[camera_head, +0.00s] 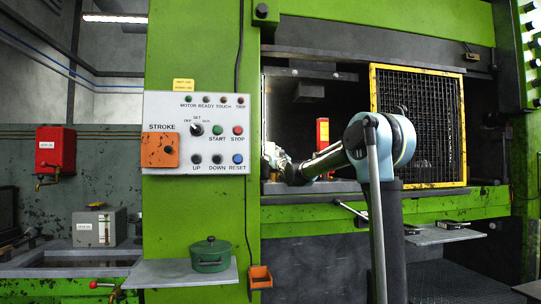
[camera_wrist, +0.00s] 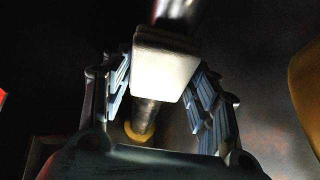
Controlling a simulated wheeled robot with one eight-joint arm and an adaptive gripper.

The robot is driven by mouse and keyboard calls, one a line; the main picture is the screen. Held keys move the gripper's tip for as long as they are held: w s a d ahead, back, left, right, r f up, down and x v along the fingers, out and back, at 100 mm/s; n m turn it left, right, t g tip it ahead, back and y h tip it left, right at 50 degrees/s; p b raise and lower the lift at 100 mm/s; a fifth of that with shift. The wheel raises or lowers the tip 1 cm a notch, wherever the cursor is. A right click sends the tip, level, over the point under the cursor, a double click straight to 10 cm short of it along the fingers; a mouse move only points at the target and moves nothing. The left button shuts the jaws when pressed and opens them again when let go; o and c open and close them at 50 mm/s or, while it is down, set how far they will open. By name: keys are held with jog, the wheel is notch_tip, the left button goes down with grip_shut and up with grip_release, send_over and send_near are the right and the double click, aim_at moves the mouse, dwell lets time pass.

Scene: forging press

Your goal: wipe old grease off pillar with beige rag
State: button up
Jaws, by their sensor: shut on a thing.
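In the wrist view my gripper (camera_wrist: 165,75) is shut on the beige rag (camera_wrist: 167,65), which looks like a pale folded block between the two fingers. A dark metal pillar (camera_wrist: 148,112) shows below the rag and again above it. The rag hides the part between, and I cannot tell whether they touch. A yellow band (camera_wrist: 138,133) sits at the pillar's lower visible end; whether it is grease or a collar is unclear. In the head view my gripper (camera_head: 274,158) is inside the press opening, small and partly hidden by my arm.
A yellow-framed mesh guard (camera_head: 373,130) stands right of my arm. A red and yellow part (camera_head: 322,133) is behind it in the opening. The control panel (camera_head: 195,132) is on the green column at left. A green pot (camera_head: 210,255) stands on a shelf (camera_head: 150,274) below.

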jog(key=shift+r, duration=1.05)
jog(key=shift+c, duration=0.4)
jog(key=shift+f, duration=0.1)
jog(key=shift+f, duration=1)
jog(key=shift+r, duration=0.1)
jog(key=shift+r, duration=1.05)
jog(key=shift+w+f, duration=0.1)
jog(key=shift+f, duration=1)
